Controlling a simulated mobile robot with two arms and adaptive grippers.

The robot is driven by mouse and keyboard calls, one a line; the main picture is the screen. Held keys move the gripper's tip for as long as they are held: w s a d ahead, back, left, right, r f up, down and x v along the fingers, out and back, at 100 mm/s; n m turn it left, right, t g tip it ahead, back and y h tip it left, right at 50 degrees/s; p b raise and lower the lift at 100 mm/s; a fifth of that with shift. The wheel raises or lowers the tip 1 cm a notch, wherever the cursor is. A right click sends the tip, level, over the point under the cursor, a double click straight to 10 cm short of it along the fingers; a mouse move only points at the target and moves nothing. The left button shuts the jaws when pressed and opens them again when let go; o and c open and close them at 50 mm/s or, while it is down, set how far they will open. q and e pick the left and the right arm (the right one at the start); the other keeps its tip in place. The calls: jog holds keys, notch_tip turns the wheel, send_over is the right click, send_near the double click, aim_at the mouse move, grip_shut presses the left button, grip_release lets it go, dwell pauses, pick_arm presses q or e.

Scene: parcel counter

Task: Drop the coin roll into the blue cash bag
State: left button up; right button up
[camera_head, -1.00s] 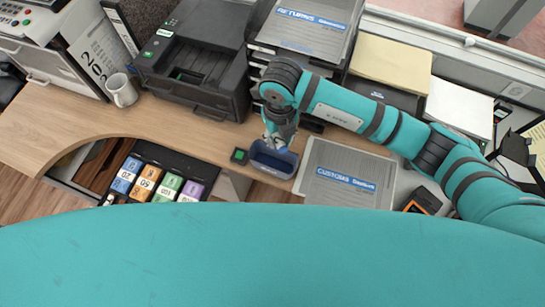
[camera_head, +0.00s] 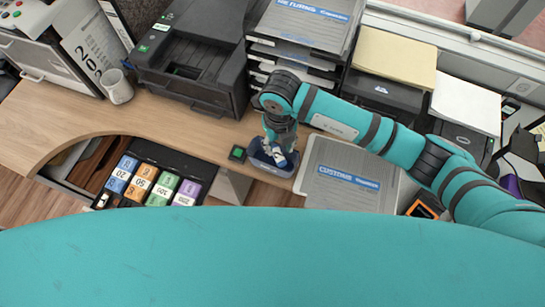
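My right gripper (camera_head: 279,152) points down into a small dark blue-grey open container (camera_head: 263,166) on the counter. Its fingers are small and partly overlap the container, so I cannot tell whether they are open or hold anything. I cannot make out a coin roll; the gripper hides much of the container's inside. I cannot identify a blue cash bag for certain. My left gripper is not in view.
A cash drawer (camera_head: 190,157) with coloured bundles is open at left. Behind are a printer (camera_head: 193,55) and letter trays (camera_head: 310,25).

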jog(key=shift+o, duration=1)
jog(key=shift+r, duration=0.15)
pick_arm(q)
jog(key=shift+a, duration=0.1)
pick_arm(e)
notch_tip(320, 180, up, 12)
